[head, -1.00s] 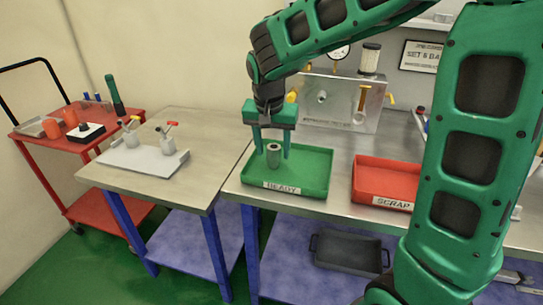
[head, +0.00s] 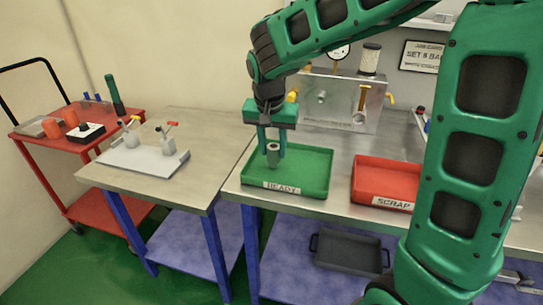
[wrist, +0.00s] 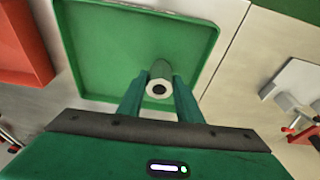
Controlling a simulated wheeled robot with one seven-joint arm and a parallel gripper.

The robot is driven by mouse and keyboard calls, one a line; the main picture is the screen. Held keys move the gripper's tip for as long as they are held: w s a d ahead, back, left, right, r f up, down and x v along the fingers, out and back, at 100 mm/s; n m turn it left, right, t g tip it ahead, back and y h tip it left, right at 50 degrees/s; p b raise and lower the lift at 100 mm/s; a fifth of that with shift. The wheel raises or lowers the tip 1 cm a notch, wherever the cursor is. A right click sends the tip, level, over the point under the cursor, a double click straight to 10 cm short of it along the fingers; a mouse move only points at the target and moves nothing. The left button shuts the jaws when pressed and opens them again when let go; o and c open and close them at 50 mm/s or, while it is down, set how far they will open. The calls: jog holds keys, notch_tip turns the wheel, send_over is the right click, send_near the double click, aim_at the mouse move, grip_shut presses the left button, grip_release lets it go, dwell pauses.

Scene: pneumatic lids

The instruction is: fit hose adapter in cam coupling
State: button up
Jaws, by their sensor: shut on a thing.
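The hose adapter is a grey hollow cylinder (head: 273,152), held upright between the fingers of my gripper (head: 271,150). My gripper is shut on it, inside or just above the green tray marked READY (head: 318,191); I cannot tell whether it touches the tray floor. In the wrist view the adapter (wrist: 159,88) shows its round end with a dark bore between the two fingertips (wrist: 159,95). On the left table, a light grey plate carries two fittings with levers, one yellow (head: 130,137) and one red-handled (head: 168,141); which is the cam coupling I cannot tell.
A red SCRAP tray (head: 385,203) stands right of the green tray. A metal panel with a gauge and valves (head: 342,104) stands behind. A red cart (head: 70,148) with tools is at far left. The left table's front (head: 150,190) is clear.

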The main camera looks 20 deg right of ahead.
aim_at(274, 145)
jog(key=shift+r, duration=2.55)
jog(key=shift+s, duration=0.1)
